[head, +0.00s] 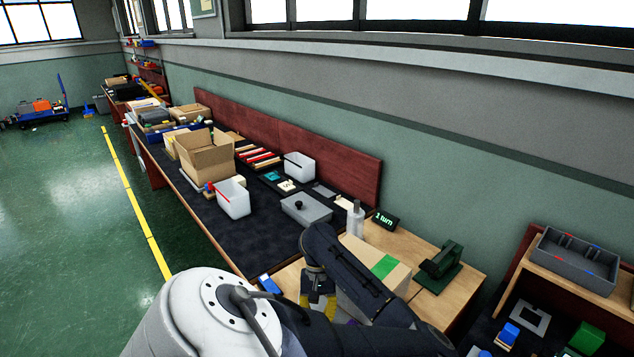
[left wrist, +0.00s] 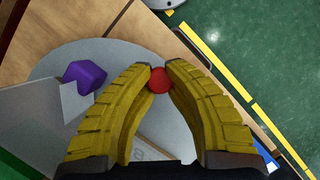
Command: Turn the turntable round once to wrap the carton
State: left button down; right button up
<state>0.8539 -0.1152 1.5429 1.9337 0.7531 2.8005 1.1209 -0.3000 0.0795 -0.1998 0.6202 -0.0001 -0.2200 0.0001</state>
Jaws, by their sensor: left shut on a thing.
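The grey round turntable (left wrist: 120,55) lies flat on the wooden table in the left wrist view. The carton (head: 357,251), with a green strip across its top, stands on it; its pale side (left wrist: 30,115) shows at the left of the wrist view. A red knob (left wrist: 160,80) sits near the disc's edge. My left gripper (head: 318,307) has yellow fingers, shut on the red knob between their tips. A purple block (left wrist: 85,76) is beside the carton on the disc. In the head view my arm hides most of the turntable. My right gripper is not in view.
A "1 turn" sign (head: 386,219) and a white bottle (head: 355,220) stand behind the carton. A green tool (head: 441,265) stands to its right. A dark bench (head: 225,235) with an open box (head: 205,155) and white bins runs off to the left.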

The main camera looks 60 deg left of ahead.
pick_arm(q)
jog(key=shift+s+d, duration=0.1)
jog(key=shift+s, duration=0.25)
jog(key=c, duration=1.4)
grip_release()
jog(key=shift+o, duration=1.2)
jog(key=shift+w, duration=0.15)
jog(key=v, duration=1.2)
